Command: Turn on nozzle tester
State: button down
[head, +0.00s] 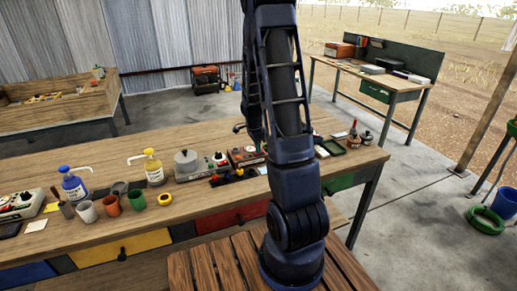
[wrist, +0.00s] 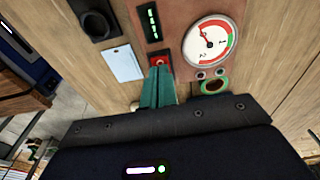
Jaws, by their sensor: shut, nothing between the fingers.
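The nozzle tester (wrist: 184,12) is a reddish-brown box with a round white gauge (wrist: 210,41), a dark display with green bars (wrist: 151,23) and a red rocker switch (wrist: 160,60). In the head view, a red box (head: 240,157) on the long bench, partly behind my arm, appears to be this tester. My gripper (wrist: 160,72) is shut and empty. Its teal fingertips are right at the red switch and cover its lower part. I cannot tell whether they touch it. The gauge needle points to the upper left of the dial.
On the bench, a grey device with a round lid (head: 187,164) stands left of the tester. A pale blue card (wrist: 123,64) lies beside the tester.

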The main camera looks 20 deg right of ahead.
aim_at(255, 153)
jog(key=shift+s+a+f, duration=0.1)
jog(key=shift+s+a, duration=0.05)
jog(key=shift+a, duration=0.1)
notch_tip(255, 153, up, 14)
jog(key=a, duration=0.1)
jog(key=shift+w+r+h, duration=0.2)
jog(key=shift+w+h, duration=0.05)
jog(key=shift+h, duration=0.15)
dwell(0.6)
jog(key=shift+f, duration=0.1)
jog(key=d+f, duration=0.1)
jog(key=f, duration=0.3)
jog(key=d+f, duration=0.1)
jog(key=f, duration=0.8)
jog(key=shift+d+f, duration=0.3)
jog(key=shift+d, duration=0.1)
jog(key=shift+d+f+y, duration=0.1)
jog(key=shift+f+y, duration=0.1)
jog(key=shift+y, duration=0.1)
jog(key=shift+s+a+f, duration=0.1)
jog(key=shift+a, duration=0.1)
